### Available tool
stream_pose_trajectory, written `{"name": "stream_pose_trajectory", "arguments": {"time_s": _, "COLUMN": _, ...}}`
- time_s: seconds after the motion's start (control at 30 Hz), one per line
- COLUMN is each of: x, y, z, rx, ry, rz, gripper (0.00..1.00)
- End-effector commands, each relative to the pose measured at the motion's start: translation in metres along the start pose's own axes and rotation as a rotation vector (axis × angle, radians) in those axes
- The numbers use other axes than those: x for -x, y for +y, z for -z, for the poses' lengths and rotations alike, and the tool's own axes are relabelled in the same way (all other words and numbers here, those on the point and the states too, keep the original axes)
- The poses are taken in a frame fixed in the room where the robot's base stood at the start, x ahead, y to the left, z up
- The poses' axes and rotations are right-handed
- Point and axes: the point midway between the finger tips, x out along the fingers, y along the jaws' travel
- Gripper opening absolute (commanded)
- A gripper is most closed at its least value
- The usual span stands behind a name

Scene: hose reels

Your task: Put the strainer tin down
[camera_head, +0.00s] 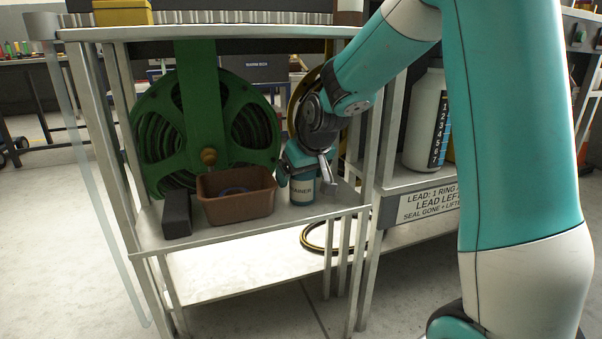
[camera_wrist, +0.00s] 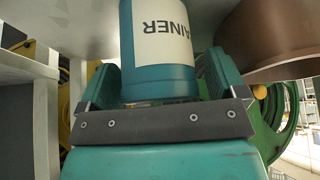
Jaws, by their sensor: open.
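In the wrist view the tin (camera_wrist: 158,78) appears upside down between the two teal fingers (camera_wrist: 160,88). Whether either finger still touches it cannot be told. My gripper hides the top of the tin in the head view.
The brown bin (camera_head: 236,207) stands close left of the tin, with a dark block (camera_head: 177,214) beyond it. A green hose reel (camera_head: 207,125) is behind. Rails and posts edge the shelf at the front right. A white numbered bottle (camera_head: 427,120) stands on the neighbouring bench.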

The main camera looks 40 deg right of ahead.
Motion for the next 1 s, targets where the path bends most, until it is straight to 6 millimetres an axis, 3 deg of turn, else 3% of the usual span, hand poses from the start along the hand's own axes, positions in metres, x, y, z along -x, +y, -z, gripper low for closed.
{"name": "stream_pose_trajectory", "arguments": {"time_s": 0.17, "x": 0.026, "y": 0.0, "z": 0.004, "rx": 0.0, "ry": 0.004, "rz": -0.001, "gripper": 0.9}}
{"name": "stream_pose_trajectory", "arguments": {"time_s": 0.5, "x": 0.099, "y": 0.0, "z": 0.004, "rx": 0.0, "ry": 0.003, "rz": -0.001, "gripper": 0.9}}
{"name": "stream_pose_trajectory", "arguments": {"time_s": 0.7, "x": 0.12, "y": 0.0, "z": 0.002, "rx": 0.0, "ry": 0.002, "rz": -0.001, "gripper": 0.9}}
{"name": "stream_pose_trajectory", "arguments": {"time_s": 0.83, "x": 0.123, "y": -0.001, "z": 0.001, "rx": 0.001, "ry": 0.0, "rz": 0.001, "gripper": 0.9}}
{"name": "stream_pose_trajectory", "arguments": {"time_s": 0.93, "x": 0.125, "y": -0.021, "z": -0.007, "rx": 0.032, "ry": -0.017, "rz": 0.04, "gripper": 0.9}}
{"name": "stream_pose_trajectory", "arguments": {"time_s": 1.0, "x": 0.132, "y": -0.055, "z": -0.023, "rx": 0.09, "ry": -0.051, "rz": 0.108, "gripper": 0.9}}
